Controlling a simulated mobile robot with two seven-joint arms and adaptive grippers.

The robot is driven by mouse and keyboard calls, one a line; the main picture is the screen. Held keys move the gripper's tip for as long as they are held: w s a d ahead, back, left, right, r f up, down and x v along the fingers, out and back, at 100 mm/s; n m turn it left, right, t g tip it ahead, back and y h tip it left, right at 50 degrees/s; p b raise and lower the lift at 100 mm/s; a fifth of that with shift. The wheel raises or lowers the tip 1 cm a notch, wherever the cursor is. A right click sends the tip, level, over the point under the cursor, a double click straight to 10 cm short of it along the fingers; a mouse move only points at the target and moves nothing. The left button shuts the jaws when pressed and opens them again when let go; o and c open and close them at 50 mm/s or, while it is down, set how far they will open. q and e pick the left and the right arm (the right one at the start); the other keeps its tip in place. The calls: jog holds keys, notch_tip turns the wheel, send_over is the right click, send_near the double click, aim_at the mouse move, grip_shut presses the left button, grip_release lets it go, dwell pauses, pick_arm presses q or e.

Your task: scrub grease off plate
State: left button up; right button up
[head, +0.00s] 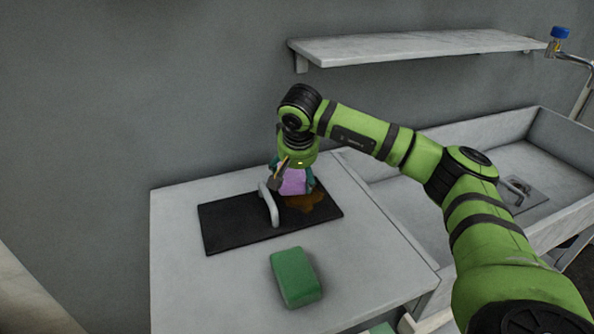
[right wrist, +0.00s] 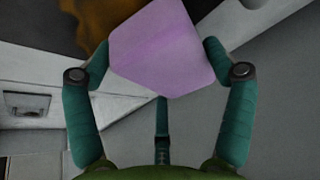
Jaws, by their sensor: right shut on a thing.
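A black rectangular plate (head: 232,222) with a grey handle (head: 268,203) lies on the white counter. A brown grease patch (head: 308,201) is on its right part; it also shows in the right wrist view (right wrist: 92,28). My right gripper (head: 293,176) has teal fingers shut on a pink-purple block (head: 293,186), seen between the fingertips in the right wrist view (right wrist: 165,50). The block is over the plate beside the grease; I cannot tell whether it touches the plate. My left gripper is not in view.
A green sponge-like block (head: 296,277) lies on the counter (head: 200,295) in front of the plate. A sink (head: 540,190) stands to the right, with a blue-topped tap (head: 560,33) at its back. A shelf (head: 420,46) is on the wall above. The counter's left front is clear.

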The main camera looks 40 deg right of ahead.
aim_at(303, 182)
jog(key=shift+f+b, duration=0.35)
jog(key=shift+f, duration=0.3)
jog(key=shift+s, duration=0.1)
jog(key=shift+s+a+r, duration=0.1)
jog(key=shift+s+a, duration=0.1)
jog(key=shift+s, duration=0.65)
jog(key=shift+s+a+r, duration=0.1)
jog(key=shift+s+a, duration=0.1)
jog(key=shift+s, duration=0.6)
jog(key=shift+s+a+f+b, duration=0.1)
jog(key=shift+s+a+b, duration=0.15)
jog(key=shift+s, duration=0.7)
jog(key=shift+s+a+f+b, duration=0.1)
jog(key=shift+s+a+b, duration=0.1)
jog(key=shift+s, duration=0.75)
jog(key=shift+s+a+f+b, duration=0.1)
jog(key=shift+s+a+b, duration=0.15)
jog(key=shift+s, duration=0.7)
jog(key=shift+s+a, duration=0.15)
jog(key=shift+s, duration=0.5)
jog(key=shift+w+r, duration=0.1)
jog(key=shift+w, duration=0.05)
